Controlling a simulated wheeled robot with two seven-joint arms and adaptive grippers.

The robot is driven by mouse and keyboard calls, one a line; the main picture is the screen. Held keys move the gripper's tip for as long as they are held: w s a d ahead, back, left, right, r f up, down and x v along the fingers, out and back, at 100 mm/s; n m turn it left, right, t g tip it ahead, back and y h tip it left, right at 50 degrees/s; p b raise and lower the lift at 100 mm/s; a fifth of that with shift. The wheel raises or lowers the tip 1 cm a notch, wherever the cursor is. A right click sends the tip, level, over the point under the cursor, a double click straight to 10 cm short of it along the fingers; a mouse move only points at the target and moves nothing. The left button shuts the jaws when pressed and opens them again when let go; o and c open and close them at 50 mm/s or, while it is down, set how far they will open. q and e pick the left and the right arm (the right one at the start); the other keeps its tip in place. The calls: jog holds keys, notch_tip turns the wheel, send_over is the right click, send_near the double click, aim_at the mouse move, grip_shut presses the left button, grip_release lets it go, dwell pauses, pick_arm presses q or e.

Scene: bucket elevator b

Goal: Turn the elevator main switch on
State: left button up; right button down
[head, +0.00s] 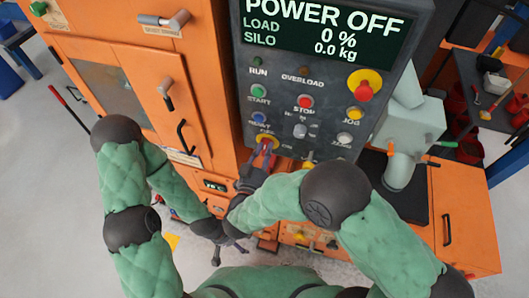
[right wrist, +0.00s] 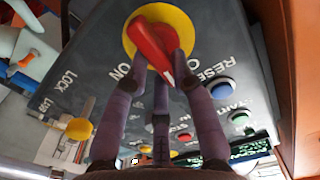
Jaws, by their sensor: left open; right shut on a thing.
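The main switch, a red handle on a yellow disc, sits low on the grey control panel (head: 325,120), mostly hidden in the head view. The right wrist view shows its red handle (right wrist: 153,45) slanted across the yellow disc, with ON lettering beside it. My right gripper (right wrist: 157,68) is shut on the red handle, its purple-grey fingers on both sides; it also shows in the head view (head: 264,158). The panel display (head: 322,28) reads POWER OFF, LOAD 0 %, SILO 0.0 kg. My left gripper (head: 225,243) is open and empty, below the panel.
A red mushroom button on a yellow base (head: 365,87) is at the panel's right. Start, stop and other buttons lie above the switch. An orange cabinet (head: 195,75) with handles stands left. A grey-green machine part (head: 405,140) stands right of the panel.

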jog(key=shift+d+f+m+b, duration=0.1)
jog(key=shift+f+m+b, duration=0.2)
jog(key=shift+m+b, duration=2.5)
jog(key=shift+d+f+m+b, duration=0.1)
jog(key=shift+f+m+b, duration=0.15)
jog(key=shift+m+b, duration=2.55)
jog(key=shift+d+f+m+b, duration=0.1)
jog(key=shift+f+m+b, duration=0.2)
jog(key=shift+m+b, duration=2.45)
jog(key=c, duration=1)
grip_release()
jog(key=shift+c, duration=0.2)
jog(key=shift+s+a, duration=0.1)
jog(key=shift+s, duration=0.05)
jog(key=v, duration=1.2)
